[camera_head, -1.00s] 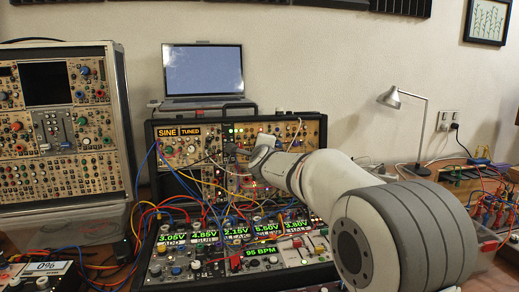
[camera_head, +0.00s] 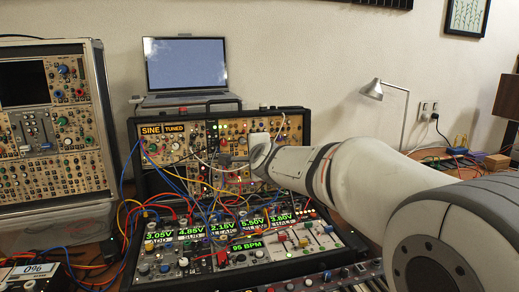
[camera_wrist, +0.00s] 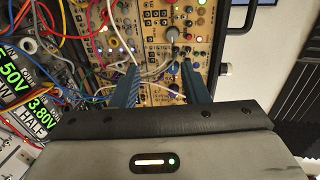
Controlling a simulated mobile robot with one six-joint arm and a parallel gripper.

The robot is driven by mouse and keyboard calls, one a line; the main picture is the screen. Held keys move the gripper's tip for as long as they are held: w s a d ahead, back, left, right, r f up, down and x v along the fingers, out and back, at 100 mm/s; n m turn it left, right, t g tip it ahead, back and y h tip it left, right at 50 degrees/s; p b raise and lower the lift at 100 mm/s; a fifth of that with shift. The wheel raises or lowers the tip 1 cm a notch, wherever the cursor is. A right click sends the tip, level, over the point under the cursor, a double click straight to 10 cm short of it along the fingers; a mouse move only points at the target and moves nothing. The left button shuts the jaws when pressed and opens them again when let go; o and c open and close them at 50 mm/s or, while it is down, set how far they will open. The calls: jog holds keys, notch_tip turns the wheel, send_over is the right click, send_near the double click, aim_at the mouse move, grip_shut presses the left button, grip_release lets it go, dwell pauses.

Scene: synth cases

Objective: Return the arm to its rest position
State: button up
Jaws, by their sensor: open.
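My arm (camera_head: 350,180) reaches in from the right in the head view, across the right part of the upright synth rack (camera_head: 138,130). My gripper (camera_head: 258,154) is at its far end, in front of the rack's panels; its fingers are hard to make out there. In the wrist view my gripper (camera_wrist: 161,80) has two blue-grey fingers, wide apart, with nothing held between them. Panel knobs and a white patch cable show beyond the fingers. I cannot tell whether a finger touches a cable.
A lower module row with green voltage displays (camera_head: 221,228) and many patch cables (camera_head: 180,205) lies below my arm. A tall synth case (camera_head: 55,150) is at left. A desk lamp (camera_head: 372,90) stands behind my arm at right.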

jog(key=s+d+f+n+g+h+p, duration=0.1)
jog(key=s+d+n+g+p, duration=0.3)
jog(key=s, duration=0.8)
jog(key=s+d+f+n+g+h+p, duration=0.1)
jog(key=s+d+n+g+p, duration=0.3)
jog(key=s, duration=0.8)
jog(key=s+d+f+n+g+h+p, duration=0.1)
jog(key=s+d+n+g+p, duration=0.3)
jog(key=s+d, duration=0.7)
jog(key=n+p, duration=0.2)
jog(key=p, duration=0.2)
jog(key=shift+s+n+h+p, duration=0.3)
jog(key=shift+s+n+p, duration=0.1)
jog(key=shift+r, duration=0.1)
